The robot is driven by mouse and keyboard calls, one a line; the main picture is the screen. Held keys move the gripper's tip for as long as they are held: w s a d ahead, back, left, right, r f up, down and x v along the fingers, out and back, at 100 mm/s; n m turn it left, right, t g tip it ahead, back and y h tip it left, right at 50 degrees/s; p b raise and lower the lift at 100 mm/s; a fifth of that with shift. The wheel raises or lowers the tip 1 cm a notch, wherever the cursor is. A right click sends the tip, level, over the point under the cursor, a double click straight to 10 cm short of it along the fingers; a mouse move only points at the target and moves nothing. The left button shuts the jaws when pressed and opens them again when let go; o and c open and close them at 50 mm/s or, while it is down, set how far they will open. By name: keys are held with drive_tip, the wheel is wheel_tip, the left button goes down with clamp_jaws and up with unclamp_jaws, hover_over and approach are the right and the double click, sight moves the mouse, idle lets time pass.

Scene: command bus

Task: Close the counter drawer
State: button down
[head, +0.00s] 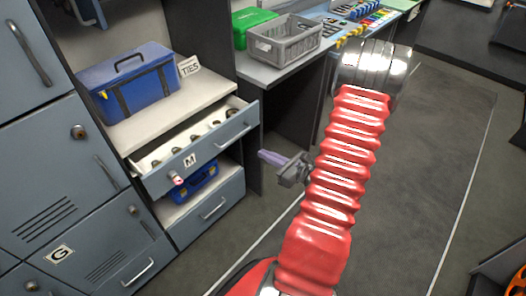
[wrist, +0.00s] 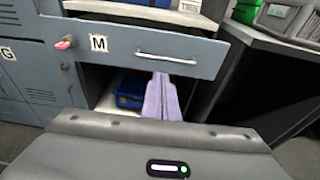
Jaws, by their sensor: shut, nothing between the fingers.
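The counter drawer (head: 196,152) is a blue-grey drawer marked M, pulled partly out below the counter top. Several small dark round items lie in its white inside. It has a bar handle (head: 234,137) and a pink-red knob or key (head: 178,180) on its front. In the wrist view the drawer front (wrist: 120,45) fills the upper middle, with its handle (wrist: 166,58) just beyond my fingertips. My gripper (head: 267,156) is shut and empty, with lilac fingers, to the right of the drawer front. In the wrist view my gripper (wrist: 161,82) appears just below the handle; I cannot tell whether it touches.
A blue toolbox (head: 130,84) and a TIES sign (head: 189,67) stand on the counter. A blue case (head: 195,184) sits in the open space below the drawer, above a lower drawer (head: 208,211). A grey crate (head: 284,40) stands on the desk. Floor (head: 430,170) at right is clear.

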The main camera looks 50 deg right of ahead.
drive_tip(key=x, duration=1.3)
drive_tip(key=shift+w+d, duration=0.1)
